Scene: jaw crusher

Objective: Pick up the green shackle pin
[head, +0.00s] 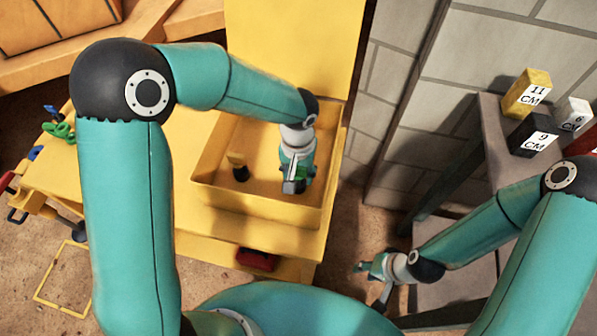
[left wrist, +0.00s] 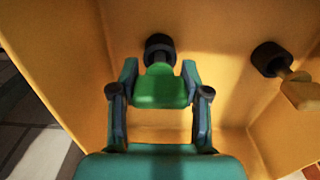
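The green shackle pin (left wrist: 160,92) shows in the left wrist view, with a broad green end toward me and a dark round end (left wrist: 160,46) beyond it, by the yellow surface of the tray. My left gripper (left wrist: 159,80) has one finger on each side of the green end, filling the gap, and looks shut on it. In the head view my left gripper (head: 293,184) points down into the yellow tray (head: 262,207) and hides most of the pin. My right gripper (head: 373,275) hangs at the lower middle right; its fingers look apart with nothing between them.
A yellow pin with a dark end (head: 239,168) stands in the tray, left of my left gripper. Tray walls surround the gripper. Green shackles (head: 60,130) lie at far left. Marked blocks (head: 533,135) stand on the grey bench (head: 500,165) at right.

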